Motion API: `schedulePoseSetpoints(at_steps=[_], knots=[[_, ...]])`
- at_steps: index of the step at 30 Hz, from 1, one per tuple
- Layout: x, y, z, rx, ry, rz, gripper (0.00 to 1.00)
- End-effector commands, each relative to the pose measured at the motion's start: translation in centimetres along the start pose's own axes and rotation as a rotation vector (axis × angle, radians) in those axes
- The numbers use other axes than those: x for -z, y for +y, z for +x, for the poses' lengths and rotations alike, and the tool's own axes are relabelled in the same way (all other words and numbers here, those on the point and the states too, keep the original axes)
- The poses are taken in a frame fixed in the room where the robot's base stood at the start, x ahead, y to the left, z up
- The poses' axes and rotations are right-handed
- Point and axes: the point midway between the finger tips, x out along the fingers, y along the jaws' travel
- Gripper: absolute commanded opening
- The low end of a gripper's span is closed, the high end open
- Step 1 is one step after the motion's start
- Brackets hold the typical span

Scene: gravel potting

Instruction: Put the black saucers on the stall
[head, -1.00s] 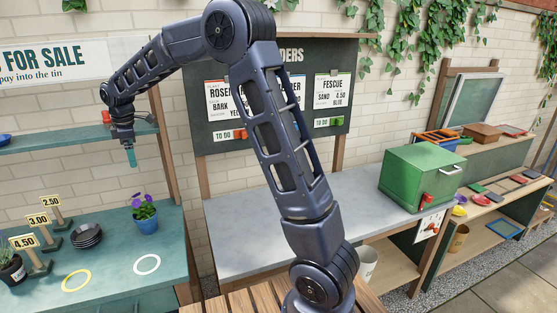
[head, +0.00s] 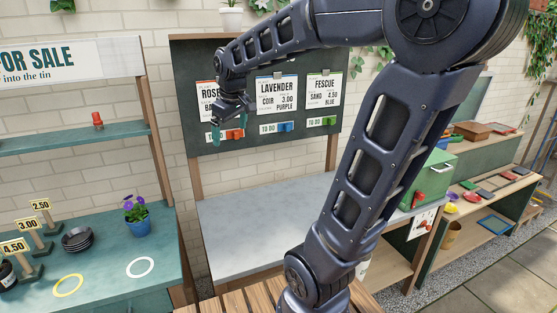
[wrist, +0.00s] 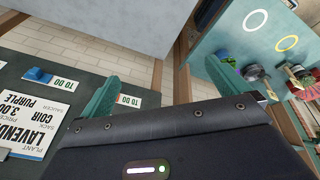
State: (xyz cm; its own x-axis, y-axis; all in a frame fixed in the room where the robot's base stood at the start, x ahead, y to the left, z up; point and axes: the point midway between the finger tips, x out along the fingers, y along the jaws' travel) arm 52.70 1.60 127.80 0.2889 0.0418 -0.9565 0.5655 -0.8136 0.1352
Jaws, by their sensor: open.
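A stack of black saucers (head: 77,240) sits on the teal counter of the stall (head: 105,262), between the price signs and the plant in the blue pot. My gripper (head: 229,118) is raised in front of the dark order board, well above and to the right of the saucers. In the wrist view my gripper (wrist: 160,88) has its two teal fingers wide apart with nothing between them.
The stall counter has a yellow ring (head: 68,285), a white ring (head: 140,267) and a blue pot with purple flowers (head: 137,222). Price signs (head: 28,225) stand at left. The grey bench (head: 265,220) is clear. A green box (head: 440,172) is partly behind my arm.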

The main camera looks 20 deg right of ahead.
Motion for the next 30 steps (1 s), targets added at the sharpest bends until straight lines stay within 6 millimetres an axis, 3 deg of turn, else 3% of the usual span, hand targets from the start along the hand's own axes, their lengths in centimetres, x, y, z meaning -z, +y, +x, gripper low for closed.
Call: schedulePoseSetpoints(at_steps=[1, 9, 15, 21, 30], knots=[[-2.0, 0.2, -0.4, -0.010, 0.009, 0.056, 1.00], [-11.1, 0.1, -0.7, -0.048, 0.050, 0.354, 1.00], [-16.2, -0.7, -0.1, -0.068, 0.078, 0.532, 1.00], [-18.3, -1.2, 0.4, -0.075, 0.089, 0.610, 1.00], [-18.4, -1.3, 0.5, -0.075, 0.090, 0.617, 1.00]])
